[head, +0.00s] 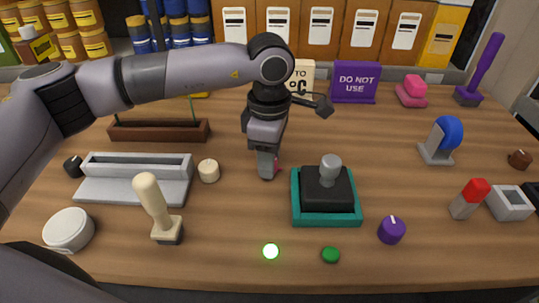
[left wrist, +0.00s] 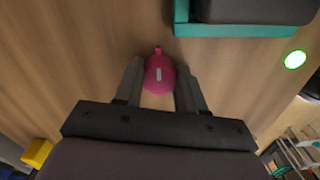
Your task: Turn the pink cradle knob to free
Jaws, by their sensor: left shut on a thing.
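The pink knob (left wrist: 158,78) sits on the table between the two fingers of my left gripper (left wrist: 159,88) in the left wrist view. It has a pale mark on its top and a small dark nub at its far end. In the head view my left gripper (head: 267,172) points down at the table and hides nearly all of the knob; only a pink sliver shows at its right side. The gripper is shut on the knob. The teal cradle (head: 327,220) holds a black block with a grey post, to the right of the gripper. My right gripper is out of view.
A cream knob (head: 208,170) and a grey trough (head: 135,190) lie left of the gripper. A purple knob (head: 391,230), a green button (head: 331,255) and a lit green lamp (head: 271,251) are near the front. A purple "DO NOT USE" sign (head: 356,82) stands behind.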

